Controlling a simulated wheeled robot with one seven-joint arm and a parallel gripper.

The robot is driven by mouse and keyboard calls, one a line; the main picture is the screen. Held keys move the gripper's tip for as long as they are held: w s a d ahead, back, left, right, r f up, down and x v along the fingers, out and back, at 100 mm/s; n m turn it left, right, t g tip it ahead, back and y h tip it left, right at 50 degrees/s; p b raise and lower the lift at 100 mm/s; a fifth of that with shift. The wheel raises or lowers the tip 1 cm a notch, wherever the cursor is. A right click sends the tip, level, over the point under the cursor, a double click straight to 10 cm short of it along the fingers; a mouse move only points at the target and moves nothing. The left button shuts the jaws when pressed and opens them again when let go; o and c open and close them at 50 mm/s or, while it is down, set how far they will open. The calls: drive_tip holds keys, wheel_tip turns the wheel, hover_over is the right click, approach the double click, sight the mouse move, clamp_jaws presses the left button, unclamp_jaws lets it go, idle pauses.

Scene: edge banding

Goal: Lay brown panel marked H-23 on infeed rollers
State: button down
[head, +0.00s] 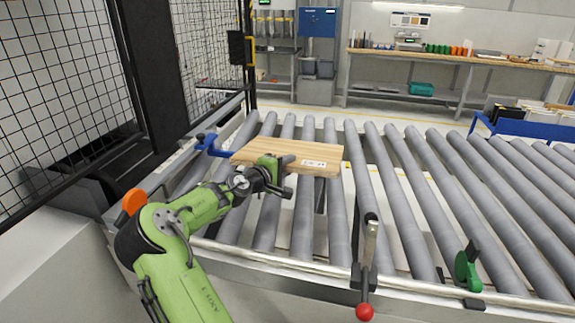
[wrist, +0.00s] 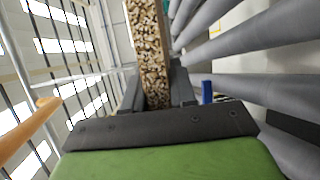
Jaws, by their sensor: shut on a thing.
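The brown wood-grain panel (head: 275,152) is flat over the left part of the infeed rollers (head: 305,215) in the head view. A white label is on its near right part, too small to read. My gripper (head: 281,168) is shut on the panel's near edge. In the wrist view the panel's chipboard edge (wrist: 150,55) stands between the two dark fingers of my gripper (wrist: 158,98). The head view does not settle whether the panel touches the rollers or is slightly above them.
A blue stop or clamp (head: 210,145) is by the panel's left end. A red-knobbed lever (head: 367,270) and a green clamp (head: 468,268) stand at the near rail. A black mesh fence (head: 60,90) borders the left. Rollers to the right (head: 440,180) are bare.

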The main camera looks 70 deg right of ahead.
wheel_tip(320, 180, down, 13)
drive_tip(key=b, duration=1)
drive_tip(key=shift+s+r, duration=0.1)
drive_tip(key=c, duration=1)
unclamp_jaws()
drive_tip(key=o, duration=0.4)
drive_tip(key=shift+f, duration=0.25)
drive_tip(key=shift+c, duration=0.2)
drive_tip(key=o, duration=0.6)
drive_tip(key=shift+o, duration=0.2)
drive_tip(key=shift+a, duration=0.1)
